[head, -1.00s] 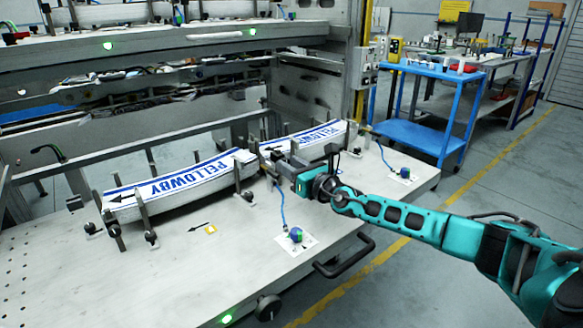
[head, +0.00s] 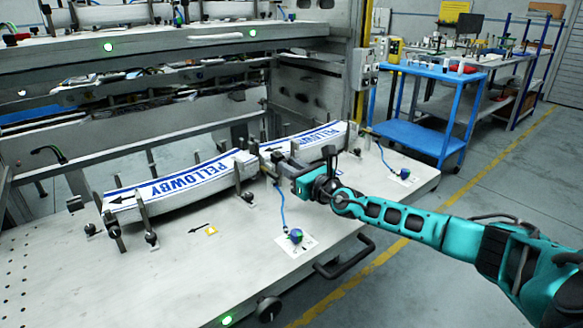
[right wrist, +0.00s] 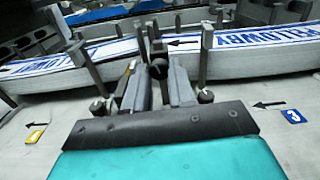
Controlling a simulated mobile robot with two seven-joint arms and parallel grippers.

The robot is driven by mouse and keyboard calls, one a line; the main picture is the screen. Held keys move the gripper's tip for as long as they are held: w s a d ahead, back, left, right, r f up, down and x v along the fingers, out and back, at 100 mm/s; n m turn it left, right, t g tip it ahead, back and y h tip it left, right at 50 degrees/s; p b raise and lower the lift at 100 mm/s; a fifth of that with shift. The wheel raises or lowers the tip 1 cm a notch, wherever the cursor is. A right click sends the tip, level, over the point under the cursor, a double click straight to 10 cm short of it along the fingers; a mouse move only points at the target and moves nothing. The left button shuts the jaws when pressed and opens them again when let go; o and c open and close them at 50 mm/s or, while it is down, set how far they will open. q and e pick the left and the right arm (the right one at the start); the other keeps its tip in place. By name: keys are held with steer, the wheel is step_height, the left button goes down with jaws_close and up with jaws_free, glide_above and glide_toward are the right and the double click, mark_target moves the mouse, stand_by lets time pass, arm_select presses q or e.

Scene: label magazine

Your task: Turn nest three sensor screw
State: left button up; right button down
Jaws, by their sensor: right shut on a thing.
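My right gripper (head: 277,163) reaches in from the right to the posts at the inner end of the right-hand label stack (head: 303,140). In the right wrist view its two grey fingers (right wrist: 158,85) are shut around a dark round screw knob (right wrist: 158,68) on an upright post (right wrist: 152,38). The head view hides the knob behind the gripper. A blue tag marked 3 (right wrist: 293,116) lies on the plate at right in the wrist view. The left-hand label stack (head: 178,185) sits between posts. My left gripper is not in view.
A blue sensor knob (head: 295,236) with a cable stands on a white card in front of the arm. Another blue knob (head: 404,173) is at the far right. A yellow tag (head: 211,230) lies at the front left. The plate's left front is mostly clear.

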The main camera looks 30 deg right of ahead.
steer(key=n+p, duration=0.1)
steer(key=n, duration=0.8)
steer(key=shift+n+p, duration=0.3)
steer(key=shift+p, duration=0.1)
steer(key=shift+n, duration=1)
steer(key=n+p, duration=0.1)
steer(key=n, duration=0.3)
steer(key=shift+p, duration=0.4)
steer(key=n, duration=0.3)
steer(key=shift+p, duration=0.4)
steer(key=n+p, duration=0.1)
steer(key=n, duration=0.2)
steer(key=shift+n, duration=1.4)
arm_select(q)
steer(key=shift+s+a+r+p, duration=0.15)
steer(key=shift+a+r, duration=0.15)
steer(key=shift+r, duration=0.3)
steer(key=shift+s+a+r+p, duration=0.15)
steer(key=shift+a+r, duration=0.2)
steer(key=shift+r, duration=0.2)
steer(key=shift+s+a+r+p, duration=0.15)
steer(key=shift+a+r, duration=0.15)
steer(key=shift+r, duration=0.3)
arm_select(e)
steer(key=shift+n, duration=0.7)
